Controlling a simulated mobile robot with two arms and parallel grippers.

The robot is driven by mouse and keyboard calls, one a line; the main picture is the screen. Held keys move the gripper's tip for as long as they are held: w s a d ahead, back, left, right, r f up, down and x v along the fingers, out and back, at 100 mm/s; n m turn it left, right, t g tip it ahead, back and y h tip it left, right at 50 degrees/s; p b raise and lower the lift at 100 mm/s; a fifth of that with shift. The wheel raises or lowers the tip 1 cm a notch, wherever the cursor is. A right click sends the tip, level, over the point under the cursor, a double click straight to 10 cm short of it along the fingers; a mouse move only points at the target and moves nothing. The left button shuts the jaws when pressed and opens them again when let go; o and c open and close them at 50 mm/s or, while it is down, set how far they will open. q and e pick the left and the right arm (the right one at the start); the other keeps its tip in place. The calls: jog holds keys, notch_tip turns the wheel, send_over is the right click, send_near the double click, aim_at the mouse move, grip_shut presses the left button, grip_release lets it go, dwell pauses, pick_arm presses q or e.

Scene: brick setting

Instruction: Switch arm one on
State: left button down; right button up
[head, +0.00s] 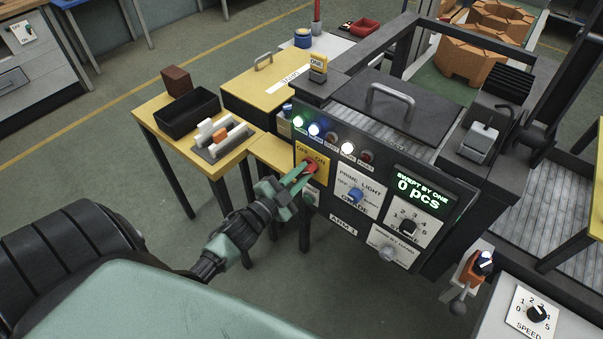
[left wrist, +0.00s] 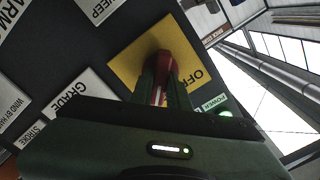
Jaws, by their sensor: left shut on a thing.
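The dark control panel marked ARM 1 (head: 343,226) stands in the middle of the head view. Its yellow OFF/ON plate (head: 303,152) carries a red switch knob (head: 312,167). My left gripper (head: 306,173) is shut on this knob, its green fingers reaching in from the lower left. In the left wrist view the red knob (left wrist: 162,66) sits between the fingertips, in front of the yellow plate (left wrist: 125,68). The fingers partly cover the knob, and I cannot tell which way it points. My right gripper is not in view.
The display (head: 417,192) reads 0 pcs. A blue knob (head: 355,194) and a numbered dial (head: 408,228) are close by. A yellow table (head: 160,123) stands left.

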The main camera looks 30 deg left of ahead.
pick_arm(q)
jog(key=c, duration=1.4)
grip_release()
jog(key=shift+o, duration=0.2)
jog(key=s+b, duration=0.1)
jog(key=s, duration=0.6)
jog(key=shift+s+a+b, duration=0.3)
jog(key=shift+s+b, duration=0.05)
jog(key=shift+s, duration=0.05)
